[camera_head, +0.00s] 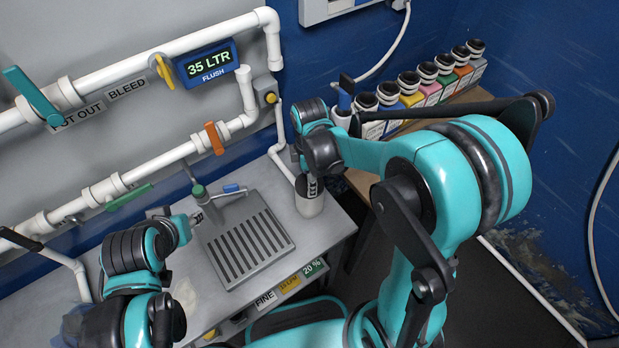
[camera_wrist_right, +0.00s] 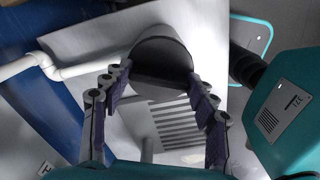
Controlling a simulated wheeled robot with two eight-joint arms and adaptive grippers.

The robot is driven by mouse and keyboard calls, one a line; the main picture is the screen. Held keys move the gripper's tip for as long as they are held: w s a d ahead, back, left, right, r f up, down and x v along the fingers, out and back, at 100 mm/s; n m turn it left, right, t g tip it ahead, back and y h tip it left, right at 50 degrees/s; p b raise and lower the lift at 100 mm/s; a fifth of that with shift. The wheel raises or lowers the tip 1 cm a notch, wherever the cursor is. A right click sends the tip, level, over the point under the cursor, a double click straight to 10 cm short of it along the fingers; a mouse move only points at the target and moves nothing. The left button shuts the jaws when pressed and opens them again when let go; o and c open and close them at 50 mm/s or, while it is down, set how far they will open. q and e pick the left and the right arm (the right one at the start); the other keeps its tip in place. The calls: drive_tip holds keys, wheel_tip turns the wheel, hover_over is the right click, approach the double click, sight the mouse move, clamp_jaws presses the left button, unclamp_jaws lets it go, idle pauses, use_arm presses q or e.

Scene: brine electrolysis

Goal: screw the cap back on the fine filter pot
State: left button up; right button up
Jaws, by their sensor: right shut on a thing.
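The fine filter pot, a pale rounded pot (camera_head: 310,206), stands upright at the right end of the grey bench. My right gripper (camera_head: 312,185) points down at the pot's top and hides most of it. In the right wrist view, the fingers of my right gripper (camera_wrist_right: 160,82) are on both sides of a dark round cap (camera_wrist_right: 160,78), with a grey curved body (camera_wrist_right: 163,42) beyond it. Whether the cap sits square on the pot's thread is hidden. My left gripper (camera_head: 205,212) is beside the tap at the drain grate; its fingers are small and unclear.
A slotted drain grate (camera_head: 245,240) lies left of the pot, with a tap (camera_head: 200,193) behind it. White pipes (camera_head: 120,180) with coloured valve handles run along the wall. Several labelled bottles (camera_head: 411,85) stand on a shelf at the right. The bench front carries a FINE label (camera_head: 265,299).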

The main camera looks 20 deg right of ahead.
drive_tip(key=m, duration=0.3)
drive_tip(key=shift+s+f+m, duration=0.2)
drive_tip(key=shift+m, duration=0.2)
drive_tip(key=shift+a+m, duration=0.1)
drive_tip(key=shift+m, duration=0.8)
drive_tip(key=shift+m+b, duration=0.35)
drive_tip(key=shift+m, duration=0.45)
drive_tip(key=m, duration=0.5)
drive_tip(key=shift+m, duration=0.3)
drive_tip(key=o, duration=1.2)
drive_tip(key=shift+o, duration=1.4)
drive_tip(key=shift+w, duration=0.15)
